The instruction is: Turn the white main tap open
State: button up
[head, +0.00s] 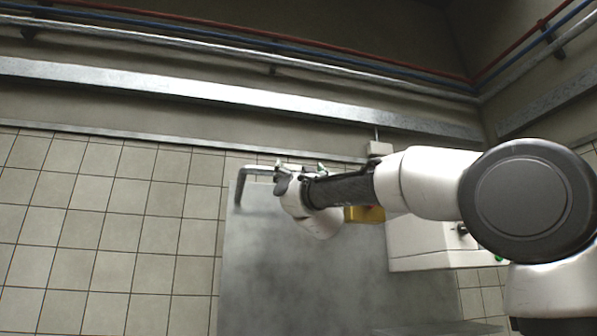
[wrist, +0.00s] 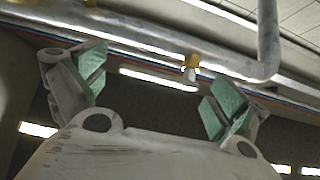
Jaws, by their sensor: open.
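A small white tap piece (wrist: 190,74) hangs below a yellow fitting (wrist: 191,60) on a grey metal pipe (wrist: 130,33) in the wrist view. I take it for the white main tap. My gripper (wrist: 158,86) is open and empty, its two green-padded fingers spread wide. The tap shows ahead of the gap, nearer the right finger, and appears apart from both fingers. In the head view, my gripper (head: 300,170) is near the right end of a bent pipe (head: 241,183). I cannot make out the tap there, behind or among the fingers.
A metal panel (head: 270,285) stands below the pipe against a tiled wall (head: 110,220). A white cabinet (head: 425,250) with a yellow box (head: 363,214) is to the right, partly behind my arm. Red and blue pipes (head: 250,38) run along the wall above.

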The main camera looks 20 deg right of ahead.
jog(key=c, duration=1.5)
jog(key=shift+o, duration=0.2)
